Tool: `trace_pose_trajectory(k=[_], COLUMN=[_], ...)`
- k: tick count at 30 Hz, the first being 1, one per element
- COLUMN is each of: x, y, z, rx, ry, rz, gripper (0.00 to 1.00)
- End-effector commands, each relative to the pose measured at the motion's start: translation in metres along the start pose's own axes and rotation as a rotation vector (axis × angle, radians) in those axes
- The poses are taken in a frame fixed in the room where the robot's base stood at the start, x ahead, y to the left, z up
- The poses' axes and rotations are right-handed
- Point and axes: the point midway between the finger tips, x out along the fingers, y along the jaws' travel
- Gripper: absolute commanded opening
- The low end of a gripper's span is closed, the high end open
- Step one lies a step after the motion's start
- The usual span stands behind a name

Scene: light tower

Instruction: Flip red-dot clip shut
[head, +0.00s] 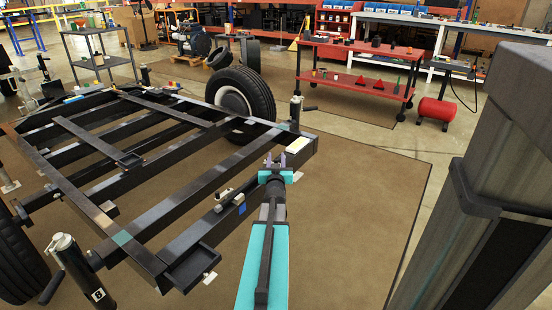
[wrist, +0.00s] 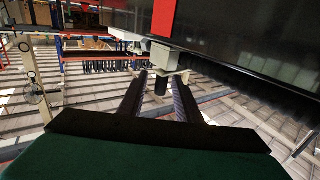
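In the wrist view a pale grey clip (wrist: 164,56) sits at the lower edge of a black frame beam (wrist: 240,30). A red patch (wrist: 163,17) is on the beam just above it. A short black piece (wrist: 162,83) shows below the clip. My gripper (wrist: 160,76) is open, its two dark fingers apart with the clip at their tips; I cannot tell whether they touch it. In the head view my gripper (head: 275,161) is at the near right side of the black trailer frame (head: 185,238); the red patch is hidden there.
Another clip (head: 222,197) with a blue patch (head: 239,199) is on the frame's side, left of my arm. A dark grey column stands at the right. A wheel (head: 240,92) is behind the frame. Brown floor mat (head: 350,200) right of my arm is clear.

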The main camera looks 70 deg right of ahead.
Motion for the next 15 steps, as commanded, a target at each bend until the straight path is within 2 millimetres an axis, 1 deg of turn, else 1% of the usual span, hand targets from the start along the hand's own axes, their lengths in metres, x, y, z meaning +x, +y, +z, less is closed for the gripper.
trace_pose_trajectory(k=[1, 6, 15], x=[0.007, 0.018, 0.024], y=[0.0, -0.001, -0.001], z=[0.001, 0.001, 0.0], rx=[0.0, 0.001, 0.001], ry=[0.001, 0.0, -0.001], rz=[0.0, -0.001, -0.001], gripper=[0.31, 0.31, 0.31])
